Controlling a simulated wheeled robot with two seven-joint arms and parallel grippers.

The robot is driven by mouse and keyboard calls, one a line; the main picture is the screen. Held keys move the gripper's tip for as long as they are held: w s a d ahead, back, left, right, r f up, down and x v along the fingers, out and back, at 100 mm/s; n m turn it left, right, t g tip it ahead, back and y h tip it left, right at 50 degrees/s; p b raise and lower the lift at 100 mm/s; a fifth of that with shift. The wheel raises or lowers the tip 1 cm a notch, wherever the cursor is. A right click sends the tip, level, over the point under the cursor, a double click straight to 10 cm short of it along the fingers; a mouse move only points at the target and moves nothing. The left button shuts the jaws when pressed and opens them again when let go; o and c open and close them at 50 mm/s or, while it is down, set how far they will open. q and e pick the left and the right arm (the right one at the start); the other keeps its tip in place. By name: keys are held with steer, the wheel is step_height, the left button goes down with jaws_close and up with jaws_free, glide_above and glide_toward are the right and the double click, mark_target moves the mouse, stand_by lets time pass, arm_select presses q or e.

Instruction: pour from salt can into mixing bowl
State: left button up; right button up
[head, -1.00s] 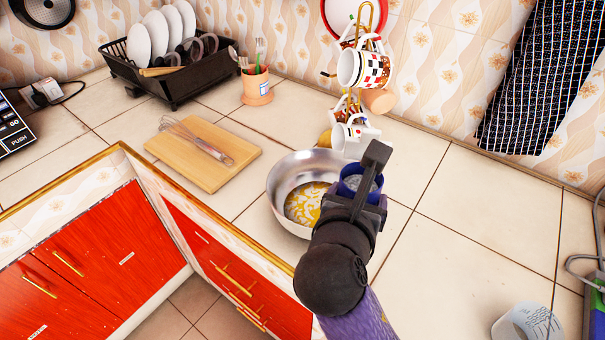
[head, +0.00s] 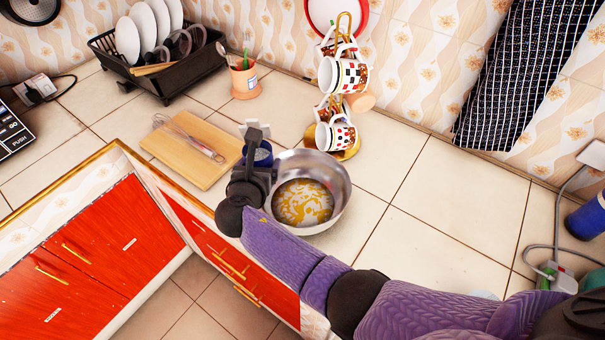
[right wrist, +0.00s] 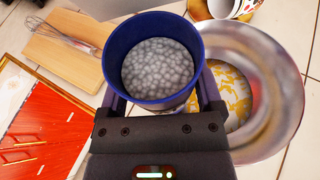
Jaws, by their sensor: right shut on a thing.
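The salt can is a blue, open-topped cylinder (head: 262,157) with pale grains inside, seen clearly in the right wrist view (right wrist: 160,103). My right gripper (head: 254,158) is shut on it and holds it at the left rim of the mixing bowl. The can looks roughly upright, its mouth facing up; no grains are seen falling. The mixing bowl is a shiny metal bowl (head: 339,180) on the counter with a yellow and white mix in it. In the right wrist view the bowl (right wrist: 285,95) lies to the right of the can, partly hidden. My left gripper is out of view.
A cutting board (head: 190,165) with a whisk (head: 195,138) lies left of the can. A mug tree with mugs (head: 345,75) stands behind the bowl. A dish rack (head: 160,75) and utensil cup (head: 245,82) are at the back. Counter right of the bowl (head: 420,200) is mostly clear.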

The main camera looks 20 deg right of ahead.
steer(key=shift+w+a, duration=0.1)
steer(key=shift+f, duration=0.25)
steer(key=shift+r, duration=0.1)
steer(key=shift+d+r+m+y+p, duration=0.15)
steer(key=shift+d+m+y+p, duration=0.15)
steer(key=shift+d+p, duration=0.1)
steer(key=shift+s+d+m+y, duration=0.2)
steer(key=shift+d+m+y, duration=0.05)
steer(key=shift+m+y, duration=0.15)
steer(key=shift+s+d+f+m+y+b, duration=0.15)
steer(key=shift+d+f+m+y+b, duration=0.35)
steer(key=shift+d+f+m+b, duration=0.25)
steer(key=shift+s+d+f+m+t+y+b, duration=0.2)
steer(key=shift+d+f+m+t+y+b, duration=0.3)
steer(key=shift+d+m+y+b, duration=0.5)
